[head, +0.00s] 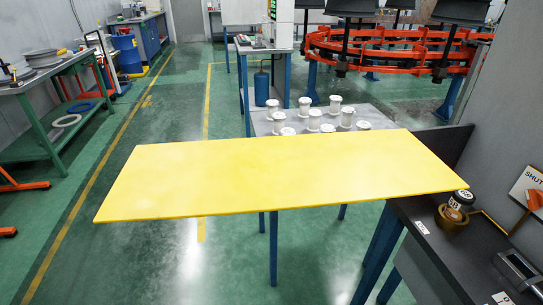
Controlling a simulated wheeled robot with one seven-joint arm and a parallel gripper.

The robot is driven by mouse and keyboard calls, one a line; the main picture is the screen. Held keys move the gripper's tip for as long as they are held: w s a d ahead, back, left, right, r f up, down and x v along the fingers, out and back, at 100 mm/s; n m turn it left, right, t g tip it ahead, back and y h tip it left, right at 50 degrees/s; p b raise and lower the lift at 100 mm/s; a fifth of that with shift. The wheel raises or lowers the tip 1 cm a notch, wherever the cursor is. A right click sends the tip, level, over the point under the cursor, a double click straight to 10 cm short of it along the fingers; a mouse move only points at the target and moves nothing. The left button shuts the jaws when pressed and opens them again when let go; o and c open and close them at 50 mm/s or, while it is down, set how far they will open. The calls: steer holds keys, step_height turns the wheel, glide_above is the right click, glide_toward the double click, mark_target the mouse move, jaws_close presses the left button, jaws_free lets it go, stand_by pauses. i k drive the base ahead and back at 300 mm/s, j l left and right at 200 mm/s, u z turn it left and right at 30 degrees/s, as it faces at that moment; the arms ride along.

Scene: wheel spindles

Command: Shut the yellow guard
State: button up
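The yellow guard (275,178) is a large flat yellow panel that spans the middle of the head view. It lies roughly level and reaches left from the dark bench (440,255) over the floor. Its right end is over the bench edge, close to a dark upright panel (447,143). I cannot make out a hinge or handle. A sign reading "SHUT" (530,190), with an orange mark, is at the right edge. My gripper is not in view.
A small grey table with several white spools (313,119) stands behind the guard, partly hidden by it. A brass-coloured pot (452,217), a dark jar (461,200) and a metal block (518,270) sit on the bench. Green floor (150,270) is clear at left.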

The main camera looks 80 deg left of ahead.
mark_target(201, 179)
steer(key=k+j, duration=0.1)
steer(key=j, duration=0.35)
steer(key=k+j, duration=0.1)
steer(key=j, duration=0.4)
steer(key=k+j, duration=0.1)
steer(key=j, duration=0.35)
steer(key=k+j, duration=0.1)
steer(key=j, duration=0.4)
steer(key=k+j, duration=0.1)
steer(key=j, duration=0.35)
steer(key=k+j, duration=0.1)
steer(key=j, duration=0.4)
steer(key=k+j, duration=0.1)
steer(key=j, duration=0.35)
steer(key=k+j, duration=0.1)
steer(key=j, duration=0.4)
steer(key=k+j+u, duration=0.1)
steer(key=u, duration=0.25)
steer(key=k+j+u, duration=0.1)
steer(key=u, duration=0.25)
steer(key=j+u, duration=0.2)
steer(key=u, duration=0.15)
steer(key=k, duration=0.05)
